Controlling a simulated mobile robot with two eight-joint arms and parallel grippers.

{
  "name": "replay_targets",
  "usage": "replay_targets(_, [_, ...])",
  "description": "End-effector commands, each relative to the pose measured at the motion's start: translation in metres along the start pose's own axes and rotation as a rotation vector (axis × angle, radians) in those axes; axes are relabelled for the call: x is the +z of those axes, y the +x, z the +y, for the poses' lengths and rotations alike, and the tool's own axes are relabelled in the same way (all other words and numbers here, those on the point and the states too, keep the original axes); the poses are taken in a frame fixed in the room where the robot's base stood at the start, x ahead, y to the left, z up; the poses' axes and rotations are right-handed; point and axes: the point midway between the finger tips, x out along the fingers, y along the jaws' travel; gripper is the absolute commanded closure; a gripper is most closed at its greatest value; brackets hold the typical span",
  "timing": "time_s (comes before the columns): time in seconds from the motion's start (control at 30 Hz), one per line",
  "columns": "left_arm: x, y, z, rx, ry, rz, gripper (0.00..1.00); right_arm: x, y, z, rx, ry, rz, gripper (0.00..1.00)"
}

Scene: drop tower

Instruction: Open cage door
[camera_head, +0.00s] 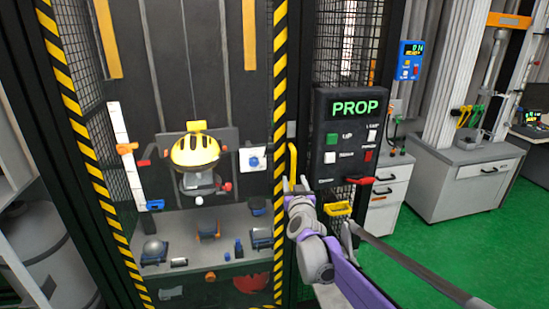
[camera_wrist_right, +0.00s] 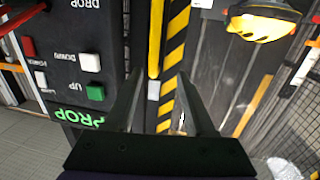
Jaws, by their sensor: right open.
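The cage door (camera_head: 215,120) is a dark-framed front edged with yellow-black stripes, and it looks shut. Its yellow vertical handle (camera_head: 293,162) is on the right side, beside the control panel. My right gripper (camera_head: 296,184) is at the lower end of the handle in the head view, fingers pointing at the door. In the right wrist view the fingers are open (camera_wrist_right: 162,80), and the handle (camera_wrist_right: 155,40) lines up between them, nearer the left finger. Whether they touch it I cannot tell. My left gripper is not in view.
The control panel (camera_head: 350,132) with a lit PROP display and buttons is close right of the handle. A yellow helmet (camera_head: 195,150) hangs inside the cage above a shelf. Green floor (camera_head: 440,245) is clear at right.

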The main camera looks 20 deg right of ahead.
Motion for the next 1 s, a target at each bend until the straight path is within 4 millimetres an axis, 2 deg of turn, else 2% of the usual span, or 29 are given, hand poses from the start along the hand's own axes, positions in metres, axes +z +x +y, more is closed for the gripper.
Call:
replay_targets(0.1, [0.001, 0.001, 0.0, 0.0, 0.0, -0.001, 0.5, -0.001, 0.012, 0.013, 0.042, 0.0, 0.029, 0.45])
replay_targets(0.27, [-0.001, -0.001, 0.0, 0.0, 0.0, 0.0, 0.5, -0.003, 0.028, 0.015, 0.048, 0.0, 0.033, 0.45])
replay_targets(0.5, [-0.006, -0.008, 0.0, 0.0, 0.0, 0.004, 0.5, -0.005, 0.073, 0.017, 0.046, 0.001, 0.032, 0.45])
replay_targets(0.7, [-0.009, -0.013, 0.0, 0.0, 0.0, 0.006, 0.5, -0.006, 0.103, 0.017, 0.045, 0.0, 0.032, 0.45])
replay_targets(0.83, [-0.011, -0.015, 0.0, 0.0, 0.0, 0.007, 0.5, -0.006, 0.115, 0.018, 0.044, 0.001, 0.032, 0.45])
replay_targets(1.0, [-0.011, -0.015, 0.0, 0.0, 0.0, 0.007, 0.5, -0.005, 0.119, 0.018, 0.044, 0.001, 0.031, 0.45])
